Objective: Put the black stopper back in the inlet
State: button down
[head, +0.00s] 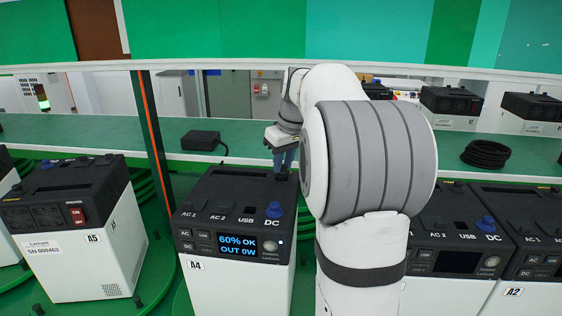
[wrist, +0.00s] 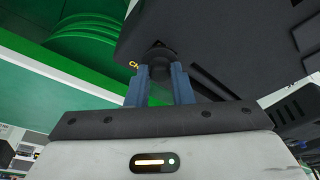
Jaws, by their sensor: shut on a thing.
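My gripper (head: 284,165) has blue fingers and points down at the back right corner of power unit A4 (head: 235,225). In the wrist view its fingertips (wrist: 160,74) are closed on the round black stopper (wrist: 158,56). The stopper is against or just over the unit's black top, beside a partly covered yellow marking (wrist: 134,65). The inlet does not show; the stopper and fingers cover that spot. I cannot tell whether the stopper is seated or only above it. The unit's display reads 60% OK, OUT 0W.
Unit A5 (head: 72,220) stands left, with more units on the right, partly behind my arm. A blue knob (head: 273,209) stands on A4's front top near DC. An orange-striped post (head: 154,145) rises behind. The green shelf (head: 85,133) holds a black adapter (head: 202,140) and coiled cable (head: 486,154).

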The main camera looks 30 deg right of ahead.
jog(key=shift+f+b, duration=0.4)
jog(key=shift+f, duration=0.25)
jog(key=c, duration=1.2)
grip_release()
jog(key=shift+r, duration=0.1)
jog(key=v, duration=0.7)
jog(key=shift+s+r, duration=0.1)
jog(key=shift+r, duration=0.3)
